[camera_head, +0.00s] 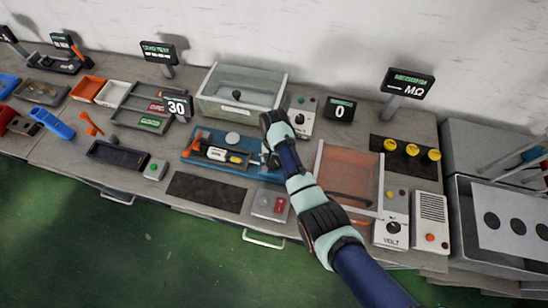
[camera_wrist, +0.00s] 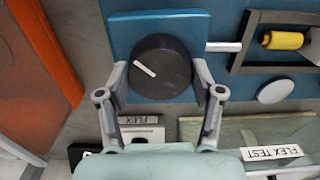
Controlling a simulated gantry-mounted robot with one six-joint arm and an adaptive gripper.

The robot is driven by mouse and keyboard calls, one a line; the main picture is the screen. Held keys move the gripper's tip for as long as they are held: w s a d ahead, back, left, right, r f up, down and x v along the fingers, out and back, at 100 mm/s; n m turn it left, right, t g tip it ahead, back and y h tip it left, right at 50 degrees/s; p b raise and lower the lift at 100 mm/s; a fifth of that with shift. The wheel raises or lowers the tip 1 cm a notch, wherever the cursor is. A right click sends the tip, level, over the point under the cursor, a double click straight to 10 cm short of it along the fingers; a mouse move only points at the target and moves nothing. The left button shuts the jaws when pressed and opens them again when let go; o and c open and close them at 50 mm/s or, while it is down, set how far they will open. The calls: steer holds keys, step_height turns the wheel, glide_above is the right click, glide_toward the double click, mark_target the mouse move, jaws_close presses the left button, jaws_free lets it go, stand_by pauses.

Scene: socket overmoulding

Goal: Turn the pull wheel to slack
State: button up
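The pull wheel (camera_wrist: 172,60) is a round black knob with a white pointer line, on a blue plate (camera_wrist: 120,30) in the wrist view. The pointer slants toward the upper left. My gripper (camera_wrist: 160,78) has one grey finger on each side of the wheel, with a slim gap seeming to show at each side; contact is not clear. In the head view my gripper (camera_head: 271,160) is at the right end of the blue fixture (camera_head: 198,158), and my arm hides the wheel there.
A flex-test label (camera_wrist: 272,153) and a clear-lidded box (camera_head: 242,92) are behind the fixture. A reddish transparent tray (camera_head: 348,172) is right of my arm. A red-button box (camera_head: 270,204) stands in front. A yellow part (camera_wrist: 284,40) lies in the fixture's frame.

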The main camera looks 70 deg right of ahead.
steer(key=c, duration=0.4)
